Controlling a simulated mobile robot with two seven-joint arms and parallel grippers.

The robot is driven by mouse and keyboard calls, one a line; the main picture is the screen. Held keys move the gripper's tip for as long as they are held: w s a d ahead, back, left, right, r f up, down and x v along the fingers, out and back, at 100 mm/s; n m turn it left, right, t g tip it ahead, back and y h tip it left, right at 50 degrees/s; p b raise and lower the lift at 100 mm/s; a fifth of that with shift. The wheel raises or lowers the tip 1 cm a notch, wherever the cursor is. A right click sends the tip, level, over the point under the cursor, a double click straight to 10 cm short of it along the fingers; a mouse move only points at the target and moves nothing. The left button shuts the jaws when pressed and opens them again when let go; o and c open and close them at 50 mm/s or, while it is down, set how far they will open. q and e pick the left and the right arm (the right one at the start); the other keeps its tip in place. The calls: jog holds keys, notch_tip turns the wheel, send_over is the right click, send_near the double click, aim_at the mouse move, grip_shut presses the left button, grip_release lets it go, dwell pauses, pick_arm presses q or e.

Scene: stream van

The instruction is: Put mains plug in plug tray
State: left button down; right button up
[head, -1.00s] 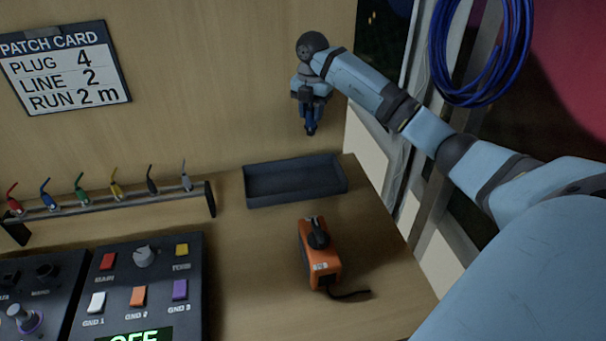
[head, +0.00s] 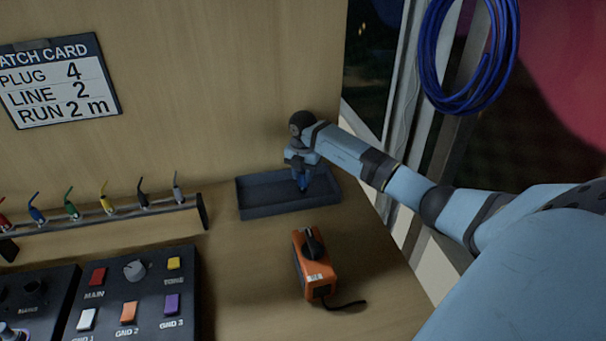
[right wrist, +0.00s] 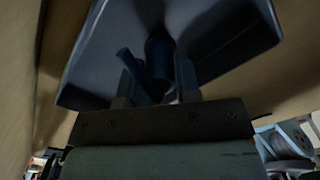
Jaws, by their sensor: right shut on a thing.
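The plug tray (head: 262,209) is a dark grey, shallow, rectangular tray on the bench against the back wall; it also fills the upper part of the right wrist view (right wrist: 95,62). My right gripper (head: 302,180) points down over the right half of the tray. It is shut on the mains plug, which is blue (right wrist: 155,72) and shows between the fingers in the right wrist view. The plug's lower end (head: 304,187) is inside the tray's outline in the head view; whether it touches the tray floor I cannot tell. My left gripper is not in view.
An orange box with a black knob (head: 315,268) and a short black cable stands in front of the tray. A rack of coloured plugs (head: 110,218) and a button panel (head: 135,295) are to the left. A blue cable coil (head: 432,70) hangs at the upper right.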

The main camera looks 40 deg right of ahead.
jog(key=shift+f, duration=0.1)
jog(key=o, duration=1)
notch_tip(320, 180, up, 12)
jog(key=shift+r, duration=0.15)
dwell(1.0)
